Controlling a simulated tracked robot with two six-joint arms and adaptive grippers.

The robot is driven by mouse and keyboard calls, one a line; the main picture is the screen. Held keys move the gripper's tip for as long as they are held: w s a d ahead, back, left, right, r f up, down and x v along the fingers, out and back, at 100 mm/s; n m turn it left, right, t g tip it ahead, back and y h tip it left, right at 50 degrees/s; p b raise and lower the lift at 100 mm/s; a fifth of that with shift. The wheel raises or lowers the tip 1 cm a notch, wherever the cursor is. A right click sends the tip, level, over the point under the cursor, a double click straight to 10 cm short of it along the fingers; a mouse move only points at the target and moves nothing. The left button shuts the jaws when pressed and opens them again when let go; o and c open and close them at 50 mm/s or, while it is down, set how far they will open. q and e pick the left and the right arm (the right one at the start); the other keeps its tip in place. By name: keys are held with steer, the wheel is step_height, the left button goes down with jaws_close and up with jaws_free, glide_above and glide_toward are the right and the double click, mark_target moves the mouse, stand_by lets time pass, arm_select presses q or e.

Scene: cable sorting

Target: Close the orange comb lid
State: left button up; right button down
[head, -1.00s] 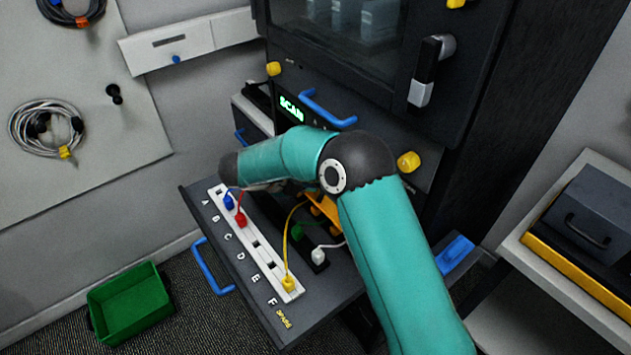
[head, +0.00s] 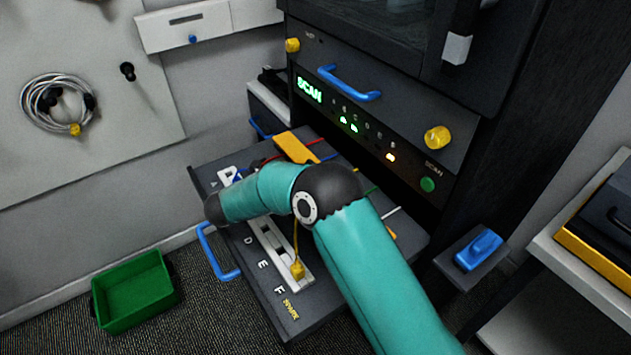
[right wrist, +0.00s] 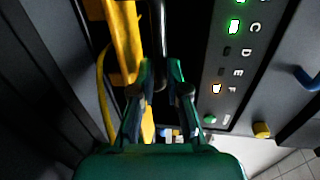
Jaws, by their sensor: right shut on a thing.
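The orange comb lid (head: 297,147) shows in the head view as an orange bar beyond my right arm, over the pulled-out drawer. My arm hides its middle. In the right wrist view the lid (right wrist: 122,40) is a long orange-yellow strip just left of the fingers. My right gripper (right wrist: 161,72) is shut on a dark upright bar (right wrist: 157,25) beside the lid; I cannot tell whether the bar is part of the lid. In the head view my right arm hides this gripper. My left gripper is not in view.
The drawer holds a white lettered strip (head: 270,240) with a yellow plug (head: 297,270). Coloured cables run toward the dark cabinet, whose panel (head: 380,125) shows SCAN and lit lamps. A green bin (head: 135,290) stands on the floor at left. A blue-handled block (head: 478,250) is at right.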

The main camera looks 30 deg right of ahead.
steer(key=shift+a+f, duration=0.1)
steer(key=shift+f, duration=0.05)
steer(key=c, duration=1.2)
jaws_free()
steer(key=a, duration=0.4)
steer(key=a+r, duration=0.1)
steer(key=a, duration=0.3)
steer(key=s+a+r, duration=0.1)
steer(key=a, duration=0.2)
steer(key=shift+a, duration=0.4)
steer(key=shift+w, duration=0.1)
